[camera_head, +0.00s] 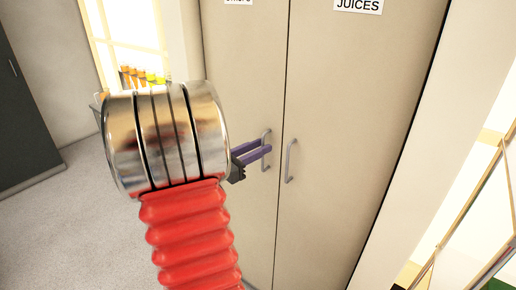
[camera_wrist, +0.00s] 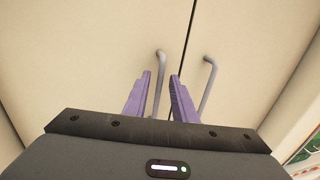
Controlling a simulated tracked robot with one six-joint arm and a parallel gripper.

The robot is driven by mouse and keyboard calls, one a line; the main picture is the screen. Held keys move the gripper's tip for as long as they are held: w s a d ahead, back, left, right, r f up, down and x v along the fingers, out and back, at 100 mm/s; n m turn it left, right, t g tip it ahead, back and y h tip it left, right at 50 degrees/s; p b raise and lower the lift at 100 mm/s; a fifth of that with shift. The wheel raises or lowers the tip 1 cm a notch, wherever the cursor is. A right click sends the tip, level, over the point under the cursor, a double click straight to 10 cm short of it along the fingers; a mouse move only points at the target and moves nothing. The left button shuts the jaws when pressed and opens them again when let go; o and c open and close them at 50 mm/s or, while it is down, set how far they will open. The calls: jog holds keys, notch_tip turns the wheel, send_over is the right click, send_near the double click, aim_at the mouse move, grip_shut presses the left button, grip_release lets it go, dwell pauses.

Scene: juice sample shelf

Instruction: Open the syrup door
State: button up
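The left cabinet door (camera_head: 243,70) is beige, is closed, and carries a label cut off at the top edge, so its word is hard to read. Its grey bar handle (camera_head: 266,137) is upright near the middle seam. My gripper (camera_head: 270,151) has purple fingers that reach this handle from the left. In the wrist view the left handle (camera_wrist: 160,62) stands between the two spread fingertips (camera_wrist: 160,77), with a gap visible on each side. The gripper is open around the handle, and no firm contact shows.
The right door (camera_head: 350,80), labelled JUICES, is closed, with its own handle (camera_head: 289,162) close beside the left one. A window and a row of orange and yellow items (camera_head: 143,77) are behind my arm. Grey floor (camera_head: 60,220) is clear at left. A framed shelf (camera_head: 470,235) is at right.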

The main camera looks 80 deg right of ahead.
grip_shut()
dwell(1.2)
